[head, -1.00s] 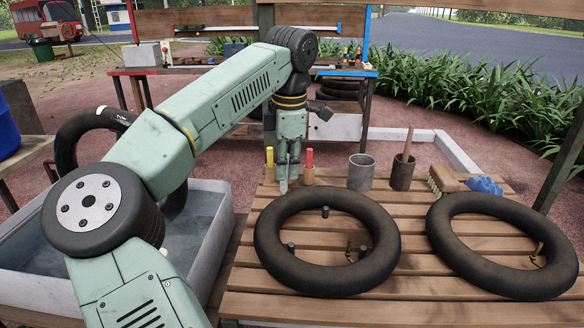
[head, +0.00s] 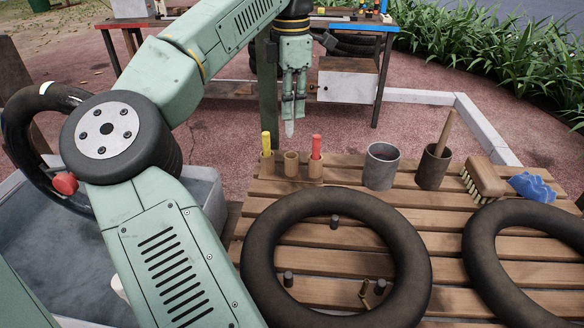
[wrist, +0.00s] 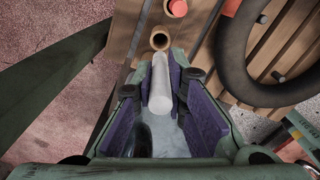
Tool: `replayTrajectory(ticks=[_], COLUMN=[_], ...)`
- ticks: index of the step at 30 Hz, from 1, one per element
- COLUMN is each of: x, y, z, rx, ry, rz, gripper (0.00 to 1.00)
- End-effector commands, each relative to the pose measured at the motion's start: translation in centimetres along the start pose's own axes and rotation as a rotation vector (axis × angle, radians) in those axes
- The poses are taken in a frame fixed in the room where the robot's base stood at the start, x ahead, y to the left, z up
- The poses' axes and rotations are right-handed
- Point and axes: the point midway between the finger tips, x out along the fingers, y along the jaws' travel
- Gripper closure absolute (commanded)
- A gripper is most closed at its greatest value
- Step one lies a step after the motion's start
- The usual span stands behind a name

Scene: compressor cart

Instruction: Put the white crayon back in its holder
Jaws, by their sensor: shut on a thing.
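The wooden crayon holder (head: 291,172) stands at the bench's far left corner. Its left cup holds a yellow crayon (head: 266,145), its right cup a red crayon (head: 316,147); the middle cup (head: 291,157) is empty. My gripper (head: 288,115) is shut on the white crayon (head: 289,129), which points down, with its tip above the middle cup and apart from it. In the wrist view the white crayon (wrist: 160,88) lies between the purple finger pads, the open middle cup (wrist: 159,40) just beyond it and the red crayon (wrist: 177,8) further up.
A black inner tube (head: 262,250) lies in front. A water tub (head: 50,255) is at left.

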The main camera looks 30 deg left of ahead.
Motion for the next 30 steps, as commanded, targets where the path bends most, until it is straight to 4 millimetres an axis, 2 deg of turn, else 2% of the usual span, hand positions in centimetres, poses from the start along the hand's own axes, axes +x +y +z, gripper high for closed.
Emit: replayTrajectory(ticks=[5,12,20,27,30], x=[0.2,3.9,6.2,9.3,9.6], y=[0.0,0.0,0.0,0.0,0.0], z=[0.0,-0.1,-0.1,0.0,0.0], rx=[0.0,0.0,-0.001,-0.001,-0.002], ry=[0.0,0.001,0.001,0.0,0.001], rz=[0.0,0.0,-0.001,0.0,0.002], gripper=[1.0,1.0,1.0,1.0,1.0])
